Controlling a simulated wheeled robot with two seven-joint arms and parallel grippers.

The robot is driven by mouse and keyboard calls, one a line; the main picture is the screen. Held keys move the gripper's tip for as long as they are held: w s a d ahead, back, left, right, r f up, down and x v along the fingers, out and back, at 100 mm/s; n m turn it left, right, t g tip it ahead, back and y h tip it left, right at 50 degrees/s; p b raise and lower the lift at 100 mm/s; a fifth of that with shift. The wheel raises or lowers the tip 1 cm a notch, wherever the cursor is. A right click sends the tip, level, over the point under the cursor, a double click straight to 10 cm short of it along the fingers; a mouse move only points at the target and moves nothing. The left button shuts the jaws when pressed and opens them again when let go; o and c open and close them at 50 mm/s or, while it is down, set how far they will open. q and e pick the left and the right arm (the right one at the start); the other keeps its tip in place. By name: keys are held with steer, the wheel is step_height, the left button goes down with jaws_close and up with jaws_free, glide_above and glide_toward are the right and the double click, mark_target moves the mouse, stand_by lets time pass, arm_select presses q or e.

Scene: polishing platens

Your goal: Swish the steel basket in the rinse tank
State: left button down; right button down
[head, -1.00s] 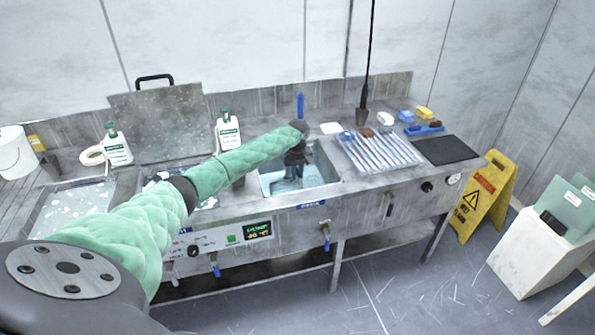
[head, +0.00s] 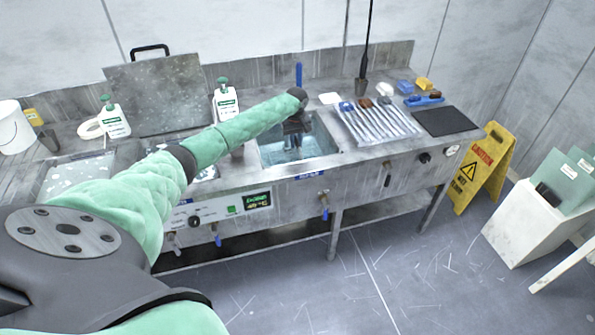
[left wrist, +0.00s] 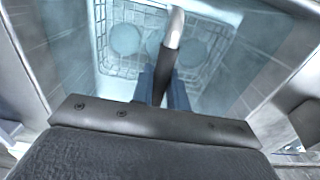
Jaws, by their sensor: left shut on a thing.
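In the left wrist view, my left gripper (left wrist: 163,88) is shut on the dark grip of an upright handle with a bright metal end. The steel basket (left wrist: 106,42), a wire mesh with several round discs in it, lies below the fingers inside the tank walls (left wrist: 48,62). My right gripper is out of view.
Left of the tank stand white bottles (head: 227,104) and an upright grey lid (head: 158,95). A yellow caution sign (head: 480,170) stands on the floor at the right.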

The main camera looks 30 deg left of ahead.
arm_select(q)
steer(key=shift+r+p, duration=0.35)
steer(key=shift+r, duration=0.25)
steer(key=shift+f, duration=0.2)
steer(key=shift+f, duration=0.95)
